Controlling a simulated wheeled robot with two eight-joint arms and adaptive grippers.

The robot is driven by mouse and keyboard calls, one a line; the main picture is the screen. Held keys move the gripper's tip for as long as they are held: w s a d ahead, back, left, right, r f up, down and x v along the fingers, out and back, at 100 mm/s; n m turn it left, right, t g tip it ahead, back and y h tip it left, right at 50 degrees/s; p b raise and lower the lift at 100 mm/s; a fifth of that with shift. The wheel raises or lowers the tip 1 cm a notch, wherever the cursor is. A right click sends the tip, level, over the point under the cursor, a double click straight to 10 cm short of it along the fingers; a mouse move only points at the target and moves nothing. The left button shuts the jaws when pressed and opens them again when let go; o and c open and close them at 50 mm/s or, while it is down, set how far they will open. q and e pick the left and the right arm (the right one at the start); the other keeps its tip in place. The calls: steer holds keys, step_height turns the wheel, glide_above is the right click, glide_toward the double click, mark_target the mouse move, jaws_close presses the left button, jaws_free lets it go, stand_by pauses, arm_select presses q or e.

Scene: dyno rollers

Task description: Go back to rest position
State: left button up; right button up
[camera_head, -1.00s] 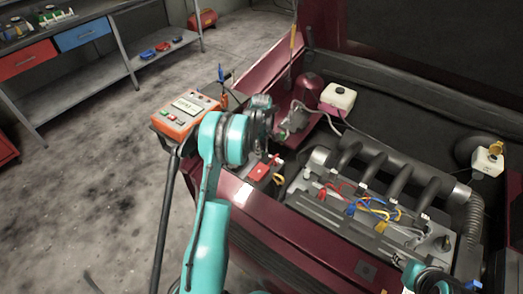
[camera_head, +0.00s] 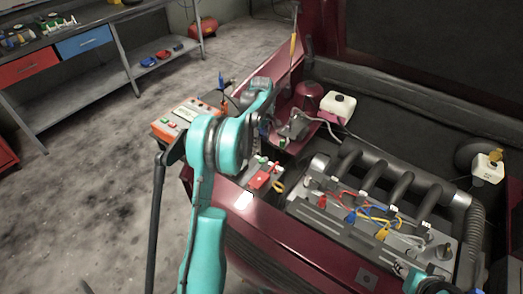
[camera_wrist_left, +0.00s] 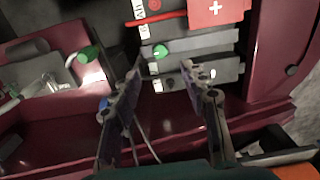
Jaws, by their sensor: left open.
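My left gripper (camera_wrist_left: 163,78) is open, with its two fingers apart and nothing between them in the left wrist view. Beyond the fingers is a dark battery (camera_wrist_left: 195,45) with a green knob and a red cover marked with a white cross. In the head view, my left arm rises from the bottom and bends over the car's front left corner; its fingers are hard to make out there. The red-covered battery (camera_head: 262,177) shows just right of the arm. Only a teal piece of my right arm shows at the bottom right; its gripper is out of view.
An orange tester (camera_head: 170,130) stands left of the arm, partly hidden by it. The engine (camera_head: 370,190), with coloured leads, and a white reservoir (camera_head: 338,105) lie to the right in the dark red car bay. A workbench (camera_head: 100,15) stands back left. Floor between is clear.

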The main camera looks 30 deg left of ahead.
arm_select(q)
steer(key=shift+r, duration=0.95)
